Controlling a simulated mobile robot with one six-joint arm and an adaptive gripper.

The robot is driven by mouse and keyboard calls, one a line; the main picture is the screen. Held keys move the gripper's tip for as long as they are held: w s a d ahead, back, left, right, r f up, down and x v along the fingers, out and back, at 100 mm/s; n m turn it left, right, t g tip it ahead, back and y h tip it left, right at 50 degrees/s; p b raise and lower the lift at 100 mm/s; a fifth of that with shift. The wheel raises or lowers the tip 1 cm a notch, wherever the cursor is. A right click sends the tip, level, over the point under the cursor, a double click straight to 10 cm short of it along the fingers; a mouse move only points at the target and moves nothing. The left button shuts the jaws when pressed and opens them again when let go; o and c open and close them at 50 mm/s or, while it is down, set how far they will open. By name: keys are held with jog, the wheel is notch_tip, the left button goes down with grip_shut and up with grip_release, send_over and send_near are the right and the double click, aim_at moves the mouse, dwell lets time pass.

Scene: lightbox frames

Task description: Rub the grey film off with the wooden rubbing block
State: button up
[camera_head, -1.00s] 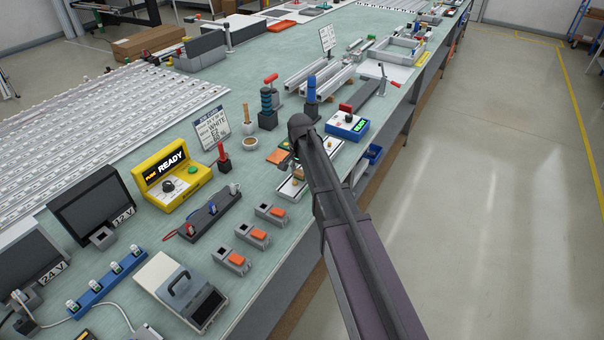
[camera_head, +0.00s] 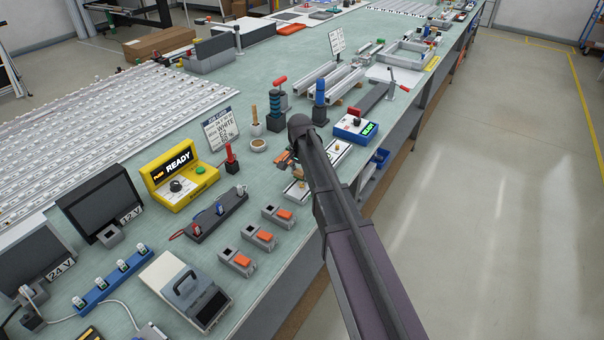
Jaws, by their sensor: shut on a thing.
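My arm reaches over the bench, and its links cover most of my gripper (camera_head: 293,165). Only a small part of the gripper shows at the left of the arm's far end. A small tan piece, apparently the wooden rubbing block (camera_head: 298,173), shows there in its jaws. It is low over the work area, by a pale plate (camera_head: 296,191) partly behind my arm. I cannot tell whether the block touches the surface. The grey film cannot be made out; the arm covers part of this area. An orange pad (camera_head: 281,158) lies just left of the gripper.
A small bowl (camera_head: 258,145), a red-handled tool (camera_head: 231,158) and a yellow READY unit (camera_head: 180,180) stand left. Several grey-orange switches (camera_head: 260,237) line the front. The bench edge runs beneath the arm.

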dwell(0.6)
jog(key=shift+s+d+f, duration=0.1)
jog(key=shift+s+d, duration=0.85)
jog(key=shift+d, duration=0.3)
jog(key=shift+s+d, duration=0.9)
jog(key=shift+d, duration=0.3)
jog(key=shift+r+p, duration=3.1)
jog(key=shift+r, duration=0.05)
